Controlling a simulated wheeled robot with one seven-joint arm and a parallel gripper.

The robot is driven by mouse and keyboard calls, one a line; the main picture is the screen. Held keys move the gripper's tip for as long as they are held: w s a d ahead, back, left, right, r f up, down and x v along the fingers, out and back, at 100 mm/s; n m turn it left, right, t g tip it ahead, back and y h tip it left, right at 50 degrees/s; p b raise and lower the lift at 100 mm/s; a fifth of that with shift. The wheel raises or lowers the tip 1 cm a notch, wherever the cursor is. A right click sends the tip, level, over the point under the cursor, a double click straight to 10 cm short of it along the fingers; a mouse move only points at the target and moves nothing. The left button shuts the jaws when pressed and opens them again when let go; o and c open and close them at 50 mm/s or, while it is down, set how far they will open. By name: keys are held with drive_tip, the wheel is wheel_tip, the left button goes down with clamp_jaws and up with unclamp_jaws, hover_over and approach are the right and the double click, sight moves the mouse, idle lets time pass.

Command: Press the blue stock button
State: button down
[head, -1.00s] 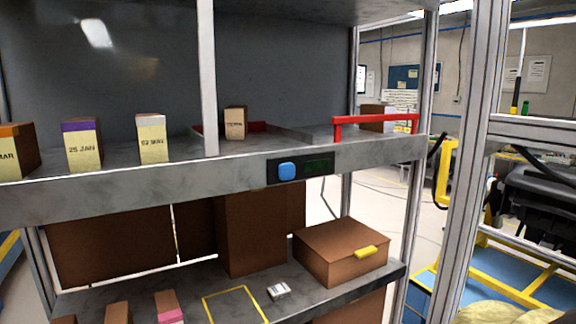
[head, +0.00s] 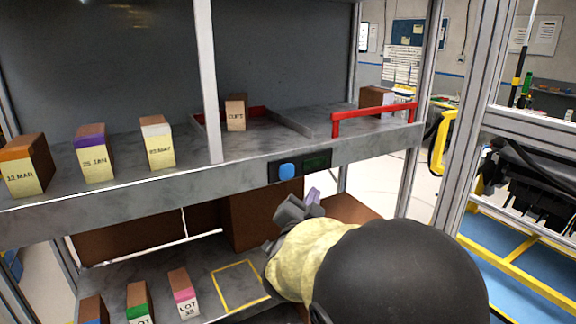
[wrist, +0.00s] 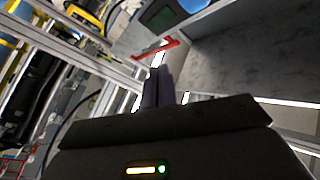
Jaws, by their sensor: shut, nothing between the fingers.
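The blue stock button (head: 287,172) sits on a dark panel on the front edge of the upper shelf, left of a small dark green display (head: 316,161). My gripper (head: 314,195) is below and a little right of the button in the head view, apart from it. In the wrist view my gripper's fingers (wrist: 158,88) are together and empty, pointing up toward the shelf edge.
The upper shelf (head: 120,190) holds labelled boxes and a red handle (head: 372,119) at right. The lower shelf has small boxes, a yellow outlined square (head: 240,285) and a brown box (head: 345,208) partly hidden behind my arm. A metal post (head: 208,80) stands in front.

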sight(293, 171)
drive_tip(key=shift+w, duration=0.15)
drive_tip(key=w+a+p, duration=0.2)
drive_tip(key=w+a, duration=0.3)
drive_tip(key=w, duration=0.2)
idle(0.5)
drive_tip(key=shift+w+f, duration=0.1)
idle(1.8)
drive_tip(key=shift+w+a, duration=0.15)
drive_tip(key=shift+w, duration=0.15)
drive_tip(key=shift+w+a, duration=0.3)
drive_tip(key=shift+w, duration=0.05)
idle(1.0)
drive_tip(key=shift+s, duration=0.1)
drive_tip(key=shift+s+d+b, duration=0.5)
drive_tip(key=shift+s+b, duration=0.05)
drive_tip(key=shift+s, duration=0.1)
